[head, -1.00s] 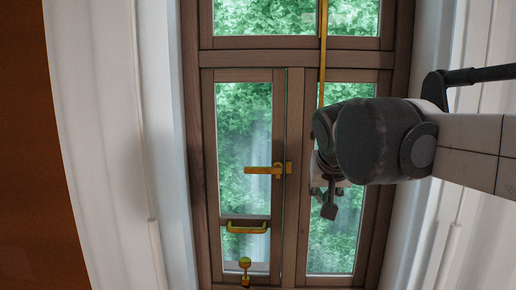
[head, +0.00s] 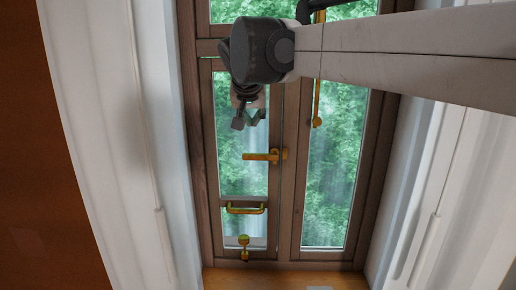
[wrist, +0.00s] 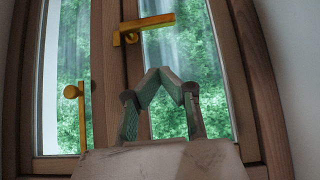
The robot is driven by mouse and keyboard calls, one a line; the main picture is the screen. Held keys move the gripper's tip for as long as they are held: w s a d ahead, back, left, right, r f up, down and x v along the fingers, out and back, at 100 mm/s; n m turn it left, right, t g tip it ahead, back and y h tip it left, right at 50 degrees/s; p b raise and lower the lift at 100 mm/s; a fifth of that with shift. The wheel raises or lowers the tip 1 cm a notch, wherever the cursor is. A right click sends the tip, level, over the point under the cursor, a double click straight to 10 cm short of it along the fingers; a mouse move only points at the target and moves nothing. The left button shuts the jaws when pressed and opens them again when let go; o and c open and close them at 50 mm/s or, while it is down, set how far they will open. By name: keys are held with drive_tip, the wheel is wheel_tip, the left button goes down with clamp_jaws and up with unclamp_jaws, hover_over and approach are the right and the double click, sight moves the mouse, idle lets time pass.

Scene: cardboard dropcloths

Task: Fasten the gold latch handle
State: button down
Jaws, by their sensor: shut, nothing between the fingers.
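The gold latch handle (head: 258,156) is a lever lying horizontally on the wooden window frame, its free end pointing left in the head view. Its mount sits by the seam between the two sashes. In the wrist view the gold latch handle (wrist: 148,24) is near the top, its lever pointing right. My gripper (head: 247,119) is just above the lever in the head view, apart from it. In the wrist view my gripper's (wrist: 162,71) fingertips come together below the lever, with nothing between them. How far they are from the lever in depth is unclear.
A gold vertical rod with a knob (head: 317,122) hangs on the right sash. A gold pull handle (head: 245,210) and a small gold knob (head: 243,240) sit lower on the left sash. White curtains or panels (head: 120,140) flank the window. A wooden sill (head: 290,279) lies below.

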drive_tip(key=p, duration=0.2)
hover_over(261, 155)
drive_tip(key=a, duration=0.2)
wheel_tip(261, 155, down, 7)
drive_tip(key=f, duration=0.4)
drive_tip(key=shift+s+a+p, duration=0.1)
drive_tip(key=shift+s+p, duration=0.2)
drive_tip(key=shift+s, duration=0.1)
drive_tip(key=shift+f, duration=0.1)
